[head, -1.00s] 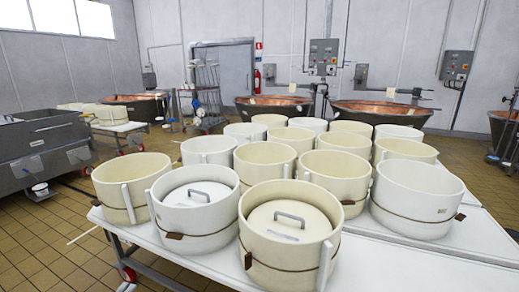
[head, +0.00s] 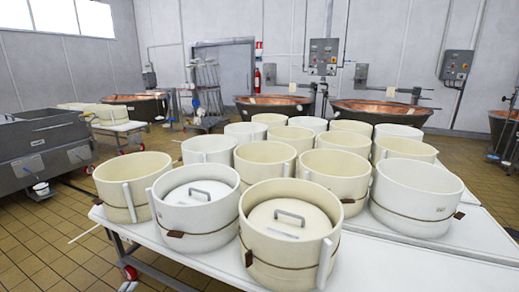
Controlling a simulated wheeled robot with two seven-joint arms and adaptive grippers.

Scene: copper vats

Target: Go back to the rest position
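Neither of my grippers shows in the head view, and no part of my arms is visible. In front of me stands a white table (head: 390,268) crowded with round cream and white cheese moulds. The front middle mould (head: 285,262) and the white mould to its left (head: 195,218) each have a lid with a handle inside. The mould at the front left (head: 118,200) and the mould at the right (head: 415,215) are open at the top.
Copper vats (head: 380,110) line the back wall. A grey steel tank (head: 45,150) stands at the left, near a low white cart (head: 120,127). A wheeled rack (head: 207,95) stands by the grey door. Tiled floor (head: 40,225) is free at the left front.

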